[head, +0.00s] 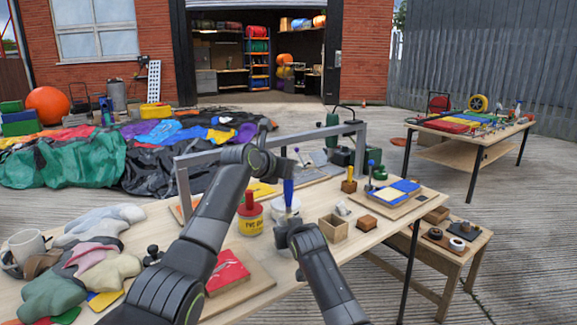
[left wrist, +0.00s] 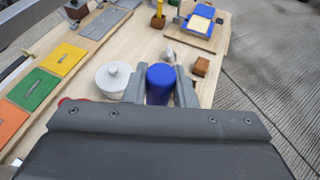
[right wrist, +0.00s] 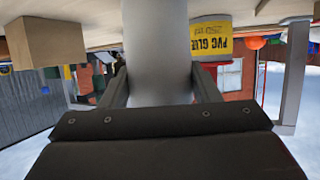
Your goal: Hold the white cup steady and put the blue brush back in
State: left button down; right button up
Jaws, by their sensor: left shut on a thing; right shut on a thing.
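The blue brush (head: 288,192) is upright in my left gripper (head: 286,182), which is shut on its handle; the blue handle (left wrist: 160,84) also shows between the fingers in the left wrist view. The brush's lower end is hidden.
A yellow PVC glue tin (head: 250,218) with a red handle stands close to the cup's left. An open wooden box (head: 334,228) and a small brown block (head: 367,224) are to the right. A red pad (head: 228,271) lies in front. A grey frame (head: 240,152) stands behind.

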aim_at(286, 184)
pick_arm(q)
jog(key=shift+f, duration=0.6)
dwell(0.3)
jog(key=shift+f, duration=0.3)
jog(key=shift+f, duration=0.4)
dwell(0.3)
jog(key=shift+f, duration=0.3)
jog(key=shift+f, duration=0.45)
jog(key=shift+f, duration=0.3)
dwell(0.5)
jog(key=c, duration=1.1)
grip_release()
